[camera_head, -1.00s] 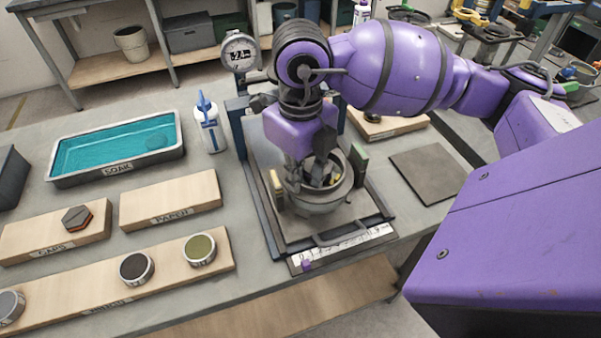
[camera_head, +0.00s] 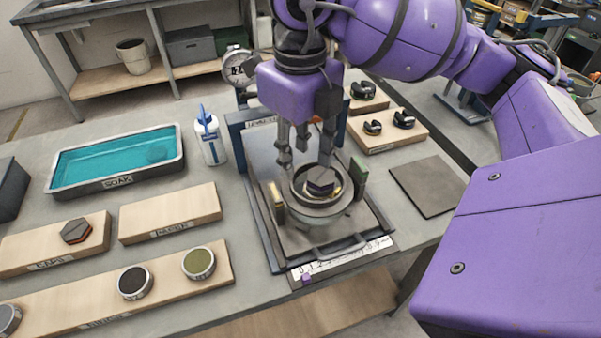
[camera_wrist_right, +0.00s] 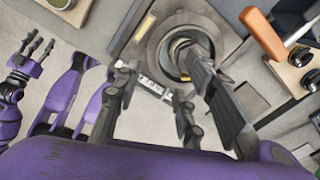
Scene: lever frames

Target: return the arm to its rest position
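My right gripper (camera_head: 305,150) hangs fingers-down above the round metal housing (camera_head: 318,212) on the framed fixture (camera_head: 262,225). Its fingers are spread with nothing between them, and they also show apart in the right wrist view (camera_wrist_right: 165,95). A dark hexagonal cap (camera_head: 321,180) sits in the housing, clear of the fingers as far as I can see. My left gripper (camera_wrist_right: 36,50) shows at the left of the right wrist view with its fingers apart and empty. It is out of the head view.
A teal soak tray (camera_head: 115,182) and a white bottle (camera_head: 211,140) stand left of the fixture. Wooden boards with caps and discs (camera_head: 135,282) lie at the front left. A dark square mat (camera_head: 428,188) and boards with black clamps (camera_head: 385,140) lie on the right.

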